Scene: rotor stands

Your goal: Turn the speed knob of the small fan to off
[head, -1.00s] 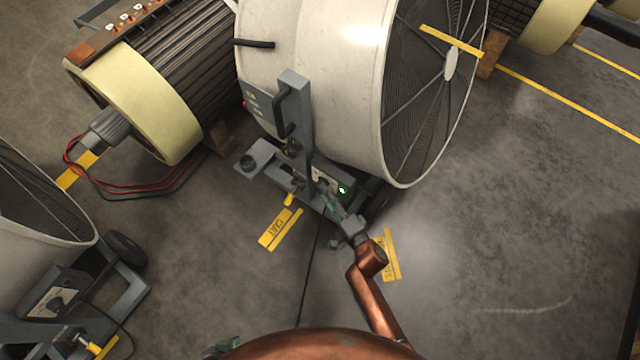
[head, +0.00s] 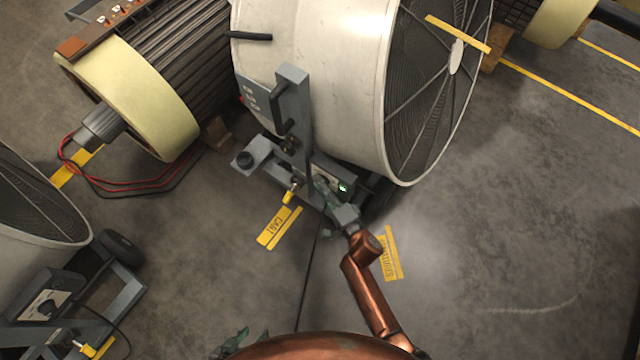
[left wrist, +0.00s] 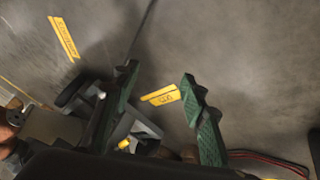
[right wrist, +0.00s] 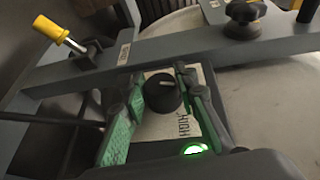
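The fan (head: 330,90) with a lit green lamp stands in the middle of the head view, its control box (head: 338,180) low on its frame. Its round black speed knob (right wrist: 162,92) shows in the right wrist view, in front of a pale plate with the word HIGH. My right gripper (right wrist: 160,85) has a green finger on each side of the knob, with no clear gap. In the head view my right gripper (head: 327,192) is at the box and hides the knob. My left gripper (left wrist: 160,74) is open and empty, low in the head view (head: 238,343).
A second fan (head: 35,215) with its own dial box (head: 48,298) stands at the left. A yellow-ended motor (head: 130,110) with red and black cables is behind. A yellow-tipped lever (right wrist: 52,30) and a grey frame bar lie close to the right gripper. The floor at right is clear.

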